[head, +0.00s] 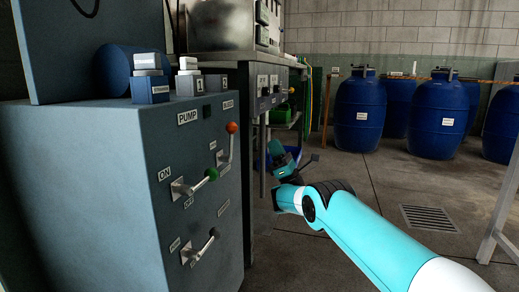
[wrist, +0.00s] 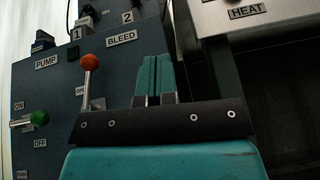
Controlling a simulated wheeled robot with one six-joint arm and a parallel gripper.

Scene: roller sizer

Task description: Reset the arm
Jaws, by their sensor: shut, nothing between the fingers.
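My arm reaches in from the lower right in the head view, and my gripper (head: 278,150) is right of the grey control cabinet (head: 85,160). In the wrist view my gripper (wrist: 153,75) shows two teal fingers side by side, shut and empty. The cabinet carries an orange-knobbed lever (head: 232,128) and a green-knobbed lever (head: 212,175) near the PUMP label (head: 188,117). The orange-knobbed lever (wrist: 86,62) stands upright, left of my fingers in the wrist view. A black-knobbed lever (head: 214,232) sits lower on the cabinet. I see no contact between my fingers and a lever.
A second panel labelled HEAT (wrist: 247,12) stands behind and right. A metal frame leg (head: 497,205) is at the right edge. The floor around the drain grate (head: 428,218) is open.

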